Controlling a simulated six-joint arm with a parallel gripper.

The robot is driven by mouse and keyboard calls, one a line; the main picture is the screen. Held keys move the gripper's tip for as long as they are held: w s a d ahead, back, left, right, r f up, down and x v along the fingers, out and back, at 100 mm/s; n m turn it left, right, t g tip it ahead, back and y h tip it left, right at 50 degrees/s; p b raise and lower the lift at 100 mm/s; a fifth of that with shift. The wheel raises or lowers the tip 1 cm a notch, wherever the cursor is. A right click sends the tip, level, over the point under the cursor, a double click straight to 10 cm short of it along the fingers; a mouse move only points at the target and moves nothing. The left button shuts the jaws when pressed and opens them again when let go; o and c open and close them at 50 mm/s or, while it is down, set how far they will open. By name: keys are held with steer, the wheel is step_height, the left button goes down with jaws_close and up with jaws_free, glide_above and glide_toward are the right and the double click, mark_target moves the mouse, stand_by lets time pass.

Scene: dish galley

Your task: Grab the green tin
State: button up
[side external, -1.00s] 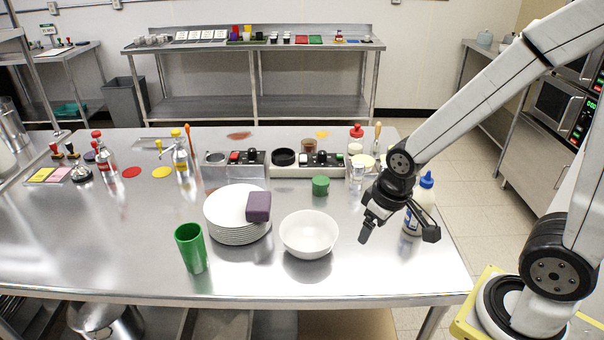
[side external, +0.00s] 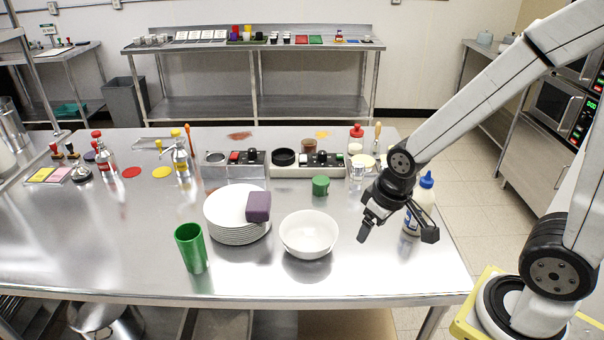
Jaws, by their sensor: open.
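A small green tin (side external: 320,186) stands on the steel table, behind the white bowl and in front of the control boxes. A taller green cup (side external: 191,248) stands at the front left of the plates. My gripper (side external: 398,238) is open and empty, above the table to the right of the white bowl. It is to the right of the green tin and nearer the camera, well apart from it.
A white bowl (side external: 309,234) and a stack of white plates (side external: 232,228) with a purple sponge (side external: 258,206) stand near the tin. A blue-capped bottle (side external: 423,205) is just behind my gripper. Control boxes (side external: 235,168) line the back. The table's front right is clear.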

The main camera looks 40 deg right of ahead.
steer(key=shift+o, duration=1.2)
steer(key=n+t+h, duration=0.3)
steer(key=n+h, duration=0.8)
steer(key=n, duration=1.2)
glide_above(321, 186)
steer(key=s+a, duration=0.2)
step_height(321, 186, down, 4)
steer(key=r, duration=0.1)
steer(key=shift+w+a+f+n+t+h, duration=0.1)
steer(key=shift+w+f+n+t+h, duration=0.1)
steer(key=shift+w+n+t+h, duration=0.35)
steer(key=shift+w, duration=0.2)
steer(key=shift+y, duration=0.25)
steer(key=shift+f, duration=2.9)
